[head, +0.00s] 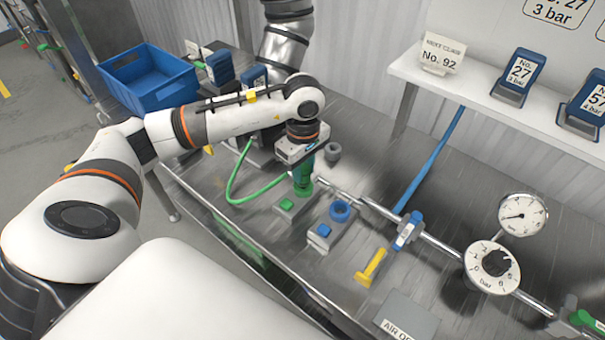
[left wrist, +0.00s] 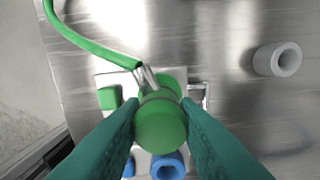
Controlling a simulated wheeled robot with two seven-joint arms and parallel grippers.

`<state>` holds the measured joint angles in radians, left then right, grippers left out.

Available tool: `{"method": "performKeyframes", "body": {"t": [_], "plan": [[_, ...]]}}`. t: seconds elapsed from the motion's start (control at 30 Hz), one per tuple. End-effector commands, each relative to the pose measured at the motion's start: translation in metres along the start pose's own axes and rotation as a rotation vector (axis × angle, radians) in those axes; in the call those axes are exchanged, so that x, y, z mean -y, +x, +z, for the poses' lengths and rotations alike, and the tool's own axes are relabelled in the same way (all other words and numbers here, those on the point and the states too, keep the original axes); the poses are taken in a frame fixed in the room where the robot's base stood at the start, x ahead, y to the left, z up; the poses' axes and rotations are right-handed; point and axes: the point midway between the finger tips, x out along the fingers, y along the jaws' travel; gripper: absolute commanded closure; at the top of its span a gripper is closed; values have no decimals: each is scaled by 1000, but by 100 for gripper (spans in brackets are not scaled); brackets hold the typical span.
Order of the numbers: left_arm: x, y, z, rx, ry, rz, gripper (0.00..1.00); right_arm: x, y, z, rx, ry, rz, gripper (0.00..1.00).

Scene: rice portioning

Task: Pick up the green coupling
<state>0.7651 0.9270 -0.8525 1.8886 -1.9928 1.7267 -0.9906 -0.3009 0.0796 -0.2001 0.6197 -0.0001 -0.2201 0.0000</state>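The green coupling (left wrist: 160,123) stands between the two teal fingers of my left gripper (left wrist: 160,108) in the left wrist view. Both fingers meet its sides with no visible gap. A green hose (left wrist: 95,45) runs to it through a metal end piece. In the head view my left gripper (head: 303,178) points down over the holder with the green button (head: 286,204). The fingers mostly hide the coupling there, and a green base (head: 302,190) shows under them. My right gripper is not in view.
A blue ring (head: 340,211) on a holder with a blue button (head: 323,231) stands close by on the right. A grey ring (head: 332,152) sits behind. A metal pipe with a yellow lever (head: 371,267) and gauges (head: 522,215) crosses the bench. A blue crate (head: 150,78) stands back left.

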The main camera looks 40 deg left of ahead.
Motion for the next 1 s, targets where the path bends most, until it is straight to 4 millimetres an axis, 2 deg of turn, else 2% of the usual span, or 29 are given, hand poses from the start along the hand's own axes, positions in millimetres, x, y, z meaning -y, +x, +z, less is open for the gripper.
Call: {"method": "performKeyframes", "body": {"t": [0.03,0.13,0.43,0.57,0.83,1.0], "plan": [[0,0,0,0,0,0,84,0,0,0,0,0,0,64],[0,0,0,0,0,0,99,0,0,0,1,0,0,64],[1,-6,0,1,0,-2,99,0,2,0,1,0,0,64],[1,-26,1,2,1,-7,99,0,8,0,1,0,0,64],[1,-79,0,1,0,-6,99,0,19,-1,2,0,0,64],[0,-91,0,1,0,-2,99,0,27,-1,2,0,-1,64]]}}
